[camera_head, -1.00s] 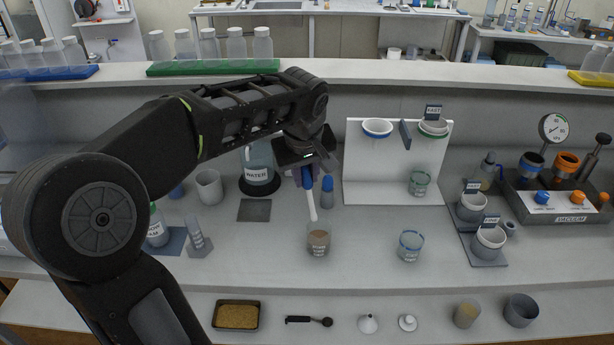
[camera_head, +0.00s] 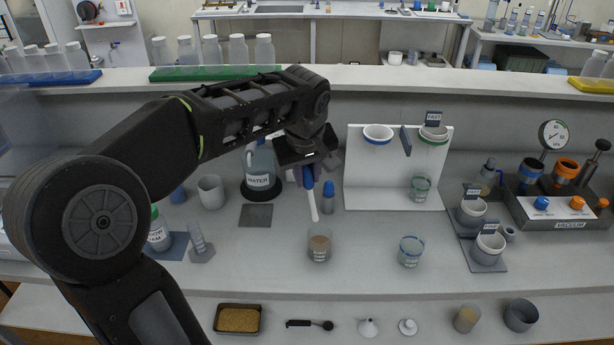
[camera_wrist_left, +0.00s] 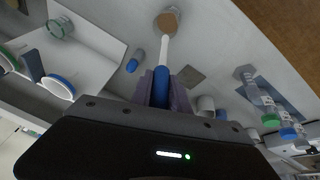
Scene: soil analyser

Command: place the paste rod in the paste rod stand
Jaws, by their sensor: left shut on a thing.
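The paste rod has a blue handle (camera_head: 309,180) and a white shaft (camera_head: 313,206). My left gripper (camera_head: 307,170) is shut on the blue handle, with the white end pointing down. The rod's tip is just above the rim of a glass beaker (camera_head: 319,246) of brown paste. In the left wrist view, the handle (camera_wrist_left: 161,85) sits between the fingers (camera_wrist_left: 163,95) and the shaft points to the beaker (camera_wrist_left: 166,22). A blue upright cylinder (camera_head: 328,197), possibly the paste rod stand, is just right of the rod. My right gripper is out of view.
A water jug (camera_head: 259,168) stands behind and left of the rod. A white panel (camera_head: 386,185) with bowls is to the right. A glass cup (camera_head: 411,250) stands right of the beaker. The counter between beaker and cup is clear.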

